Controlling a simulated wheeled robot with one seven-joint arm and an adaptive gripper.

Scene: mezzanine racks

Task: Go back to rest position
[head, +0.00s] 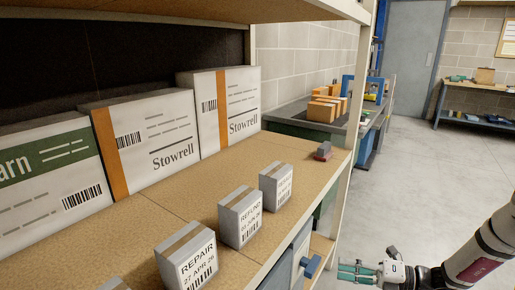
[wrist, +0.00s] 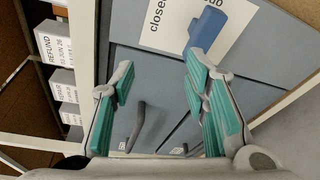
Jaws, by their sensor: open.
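My gripper (head: 350,272) is at the lower right of the head view, off the front edge of the rack. Its green-padded fingers are apart and nothing is between them. In the wrist view my gripper (wrist: 160,70) is open in front of grey panels. A blue handle (wrist: 207,28) shows just beyond the right fingertip, and I cannot tell whether they touch. In the head view the blue handle (head: 311,265) stands out from a grey front below the shelf, left of my gripper.
A wooden shelf (head: 160,215) holds small labelled boxes (head: 241,217) near its front edge and large Stowrell boxes (head: 145,137) behind. A white upright (head: 352,120) stands at the shelf's end. A sign reading "closed" (wrist: 165,22) is on the grey panel. Open floor (head: 430,180) lies right.

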